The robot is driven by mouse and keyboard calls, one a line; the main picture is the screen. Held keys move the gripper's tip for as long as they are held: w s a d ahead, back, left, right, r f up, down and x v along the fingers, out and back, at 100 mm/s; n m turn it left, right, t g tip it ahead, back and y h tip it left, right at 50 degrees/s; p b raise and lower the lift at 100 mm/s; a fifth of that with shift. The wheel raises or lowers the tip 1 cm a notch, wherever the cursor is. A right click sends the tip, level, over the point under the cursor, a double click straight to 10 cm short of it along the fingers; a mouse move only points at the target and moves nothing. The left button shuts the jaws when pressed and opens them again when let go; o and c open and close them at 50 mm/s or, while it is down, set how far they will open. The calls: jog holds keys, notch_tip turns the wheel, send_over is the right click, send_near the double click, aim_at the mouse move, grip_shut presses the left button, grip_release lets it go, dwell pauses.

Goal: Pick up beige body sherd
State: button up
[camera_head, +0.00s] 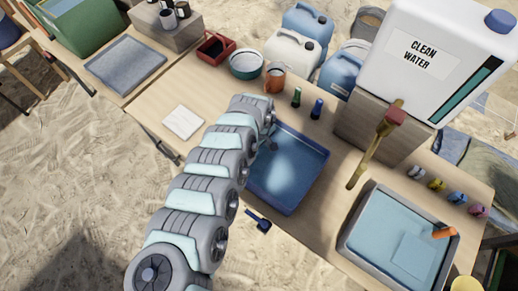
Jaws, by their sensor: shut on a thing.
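My arm crosses the picture from the bottom up to the blue tray (303,198), and its far end is over the tray's upper left part. My gripper is hidden behind my own arm links, so its fingers and anything between them do not show. I cannot make out a beige body sherd anywhere in this view. The visible floor of the blue tray is bare, with a bright glare on it.
A water basin (348,238) with an orange-handled tool (444,232) is at lower right. A brass tap (375,145) reaches out below the clean water tank (440,55). A white square (183,122) lies left of my arm. Small bottles (317,108) stand behind the tray.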

aim_at(259, 152)
notch_tip(259, 152, up, 20)
jog(key=p, duration=0.9)
jog(key=shift+p, duration=0.3)
jog(key=shift+f, duration=0.15)
